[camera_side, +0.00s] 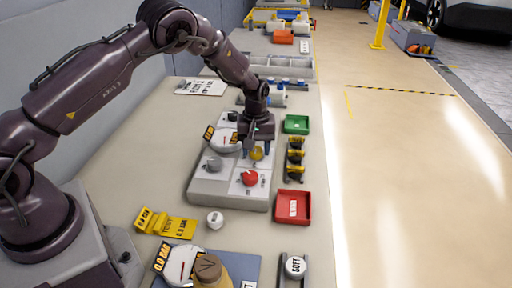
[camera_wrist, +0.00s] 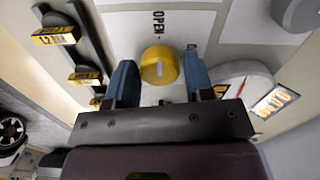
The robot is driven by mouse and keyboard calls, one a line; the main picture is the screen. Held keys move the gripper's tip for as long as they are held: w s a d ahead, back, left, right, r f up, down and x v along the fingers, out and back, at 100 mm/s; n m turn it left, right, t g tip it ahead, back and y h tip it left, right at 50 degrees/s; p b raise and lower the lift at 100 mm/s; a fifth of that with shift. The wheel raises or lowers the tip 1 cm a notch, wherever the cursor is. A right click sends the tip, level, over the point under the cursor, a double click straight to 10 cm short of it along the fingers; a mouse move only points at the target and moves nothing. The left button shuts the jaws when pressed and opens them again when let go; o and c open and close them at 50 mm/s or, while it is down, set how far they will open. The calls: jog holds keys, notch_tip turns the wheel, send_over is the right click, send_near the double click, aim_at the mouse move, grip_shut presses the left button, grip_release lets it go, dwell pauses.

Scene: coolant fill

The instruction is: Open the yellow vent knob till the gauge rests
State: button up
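The yellow vent knob (camera_wrist: 159,65) has a pale mark on its face, and a label "OPEN" is printed beside it. In the side view the knob (camera_side: 257,154) sits on the grey panel (camera_side: 205,187), right under my gripper (camera_side: 256,138). In the wrist view my gripper (camera_wrist: 160,80) is open, one blue-grey finger on each side of the knob with narrow gaps. Whether either finger touches it I cannot tell. The round white gauge (camera_side: 222,139) stands at the panel's back left and is partly cut off in the wrist view (camera_wrist: 245,80).
A red knob (camera_side: 250,178) and a grey knob (camera_side: 214,164) share the panel. To the right are a rack with yellow tags (camera_side: 294,158), a green tray (camera_side: 296,124) and a red tray (camera_side: 293,206). A second gauge (camera_side: 181,266) stands in front.

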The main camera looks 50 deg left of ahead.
aim_at(255, 149)
jog(key=shift+o, duration=1.1)
notch_tip(255, 149, up, 13)
jog(key=s+d+r+m+t, duration=0.2)
jog(key=s+r, duration=0.3)
jog(key=s, duration=0.4)
jog(key=s+d+r+m+t, duration=0.1)
jog(key=s+r+m, duration=0.4)
jog(key=s, duration=0.5)
jog(key=s+d+r+m+t, duration=0.2)
jog(key=s+d+r+m, duration=0.2)
jog(key=s, duration=0.6)
jog(key=shift+r+t, duration=0.3)
jog(key=shift+r, duration=1.1)
